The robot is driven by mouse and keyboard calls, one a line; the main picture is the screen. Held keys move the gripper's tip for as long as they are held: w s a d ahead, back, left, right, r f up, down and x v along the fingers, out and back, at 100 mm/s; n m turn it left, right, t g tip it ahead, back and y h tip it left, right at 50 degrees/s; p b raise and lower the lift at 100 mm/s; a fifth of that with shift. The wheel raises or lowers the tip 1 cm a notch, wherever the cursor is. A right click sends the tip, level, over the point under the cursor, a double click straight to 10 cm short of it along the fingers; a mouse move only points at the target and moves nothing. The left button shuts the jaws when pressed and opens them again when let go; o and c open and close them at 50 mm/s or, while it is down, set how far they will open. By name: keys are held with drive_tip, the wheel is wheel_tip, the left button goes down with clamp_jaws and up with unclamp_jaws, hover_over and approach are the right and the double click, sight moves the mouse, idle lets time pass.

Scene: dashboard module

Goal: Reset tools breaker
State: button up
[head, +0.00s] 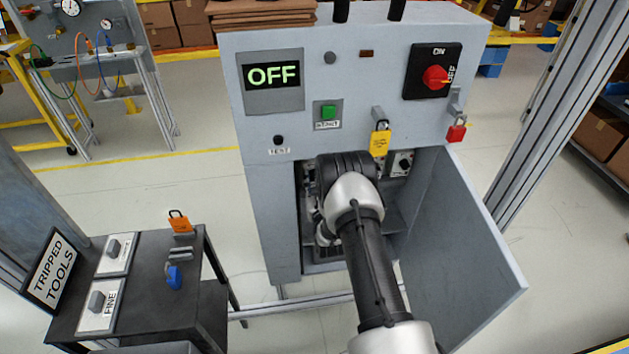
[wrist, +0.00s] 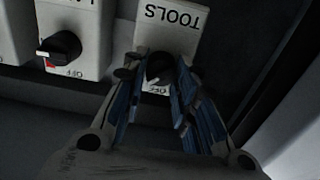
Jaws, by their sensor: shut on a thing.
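The TOOLS breaker (wrist: 178,22) is a pale block with its label upside down in the wrist view. Its black round knob (wrist: 159,68) sits between the blue-padded fingers of my gripper (wrist: 156,76), which is shut on it. An OFF marking shows just below the knob, close to a small white mark. The fingers partly hide the knob, so its exact setting is hard to read. In the head view my gripper is inside the open grey cabinet (head: 272,215), hidden behind my arm. The cabinet's display (head: 273,76) reads OFF.
A neighbouring breaker (wrist: 75,25) with a black knob is left of TOOLS. The cabinet door (head: 465,250) stands open at right. A red rotary switch (head: 435,77), green button (head: 328,112), yellow tag (head: 380,143) and red padlock (head: 456,132) are on the front. A dark side table (head: 150,310) stands left.

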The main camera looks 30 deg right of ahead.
drive_tip(key=shift+c, duration=0.6)
drive_tip(key=shift+n, duration=0.3)
drive_tip(key=n, duration=0.3)
drive_tip(key=shift+n, duration=0.3)
drive_tip(key=n, duration=0.4)
drive_tip(key=shift+a+n, duration=0.1)
drive_tip(key=shift+n, duration=0.2)
drive_tip(key=o, duration=1.1)
drive_tip(key=v, duration=1.2)
